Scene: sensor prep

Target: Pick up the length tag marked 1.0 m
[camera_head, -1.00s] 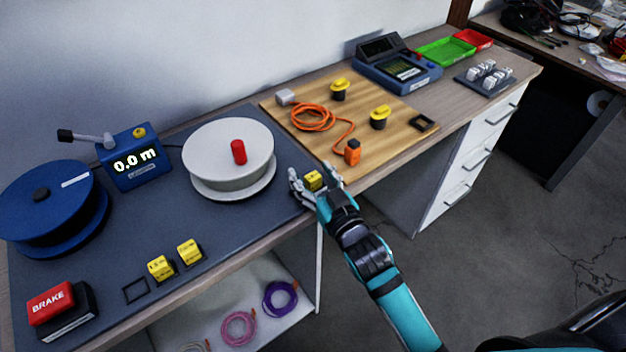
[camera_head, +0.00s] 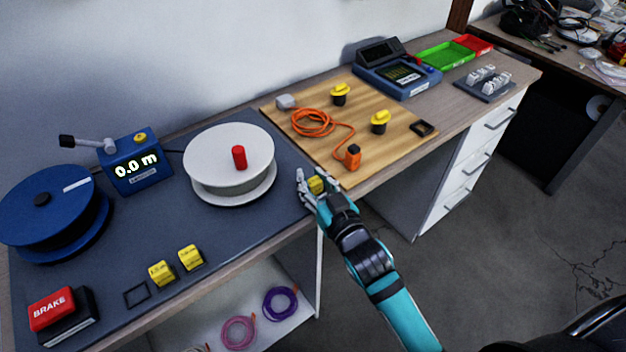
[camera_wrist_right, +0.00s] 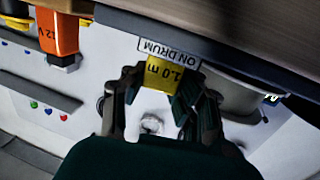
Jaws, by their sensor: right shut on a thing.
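The yellow length tag marked 1.0 m (camera_wrist_right: 163,77) is between the fingers of my right gripper (camera_wrist_right: 160,98) in the right wrist view. My right gripper (camera_head: 316,186) is shut on this tag (camera_head: 317,183) at the front edge of the bench in the head view. Part of the tag is hidden by the fingers. Two other yellow tags (camera_head: 161,272) (camera_head: 190,257) stand on the dark mat at the left, beside an empty square outline (camera_head: 136,295). My left gripper is not in view.
A white drum (camera_head: 229,160) with a red knob stands left of my gripper. A wooden board (camera_head: 375,155) with an orange cable (camera_head: 313,123) lies to the right. A blue spool (camera_head: 45,205), a 0.0 m counter (camera_head: 135,165) and a BRAKE button (camera_head: 52,308) are at the left.

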